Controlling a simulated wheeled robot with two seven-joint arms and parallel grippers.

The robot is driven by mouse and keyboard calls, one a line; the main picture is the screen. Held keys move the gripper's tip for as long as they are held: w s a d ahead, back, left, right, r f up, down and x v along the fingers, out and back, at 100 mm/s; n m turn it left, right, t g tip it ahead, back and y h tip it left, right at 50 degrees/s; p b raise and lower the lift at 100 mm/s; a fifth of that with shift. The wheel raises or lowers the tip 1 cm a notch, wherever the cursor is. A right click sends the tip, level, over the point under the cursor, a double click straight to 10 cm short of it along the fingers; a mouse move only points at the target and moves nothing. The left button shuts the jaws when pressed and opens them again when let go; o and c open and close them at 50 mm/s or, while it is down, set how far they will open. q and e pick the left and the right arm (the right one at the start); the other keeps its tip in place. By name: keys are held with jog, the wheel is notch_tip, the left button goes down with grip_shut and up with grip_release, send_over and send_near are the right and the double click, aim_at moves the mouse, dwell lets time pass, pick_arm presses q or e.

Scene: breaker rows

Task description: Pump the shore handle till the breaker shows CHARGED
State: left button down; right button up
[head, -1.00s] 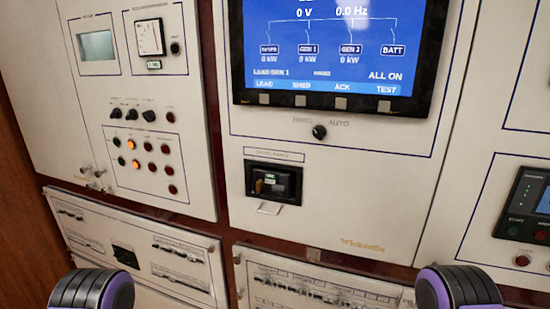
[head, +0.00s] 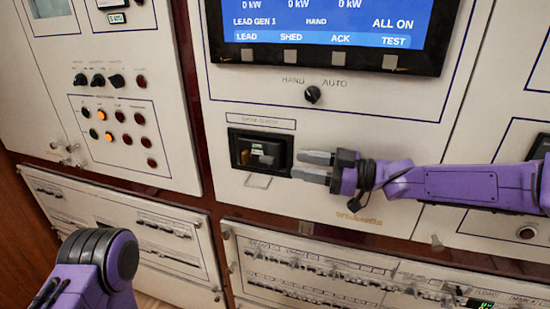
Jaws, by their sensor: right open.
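The shore breaker (head: 261,153) is a black recessed unit in the white centre panel, under a small label plate. A grey handle and a small pale-green indicator show inside its recess; the indicator's wording is too small to read. My right gripper (head: 305,165) comes in from the right, its two grey fingers pointing left, just right of the breaker's frame. It is open and holds nothing. Whether a fingertip touches the frame cannot be told. Of my left arm only a purple and black link (head: 98,262) shows at the lower left; its gripper is out of view.
A blue screen (head: 330,25) and a HAND/AUTO knob (head: 313,94) sit above the breaker. A panel of knobs and lamps (head: 112,120) is at left. Rows of small breakers (head: 300,262) run below. A thin outlined tab (head: 257,181) is under the breaker.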

aim_at(268, 157)
jog(key=p+x, duration=0.1)
jog(key=x, duration=0.7)
jog(key=shift+s+a+p, duration=0.15)
jog(key=shift+a+p, duration=0.1)
jog(key=shift+p, duration=0.1)
jog(key=shift+a, duration=0.25)
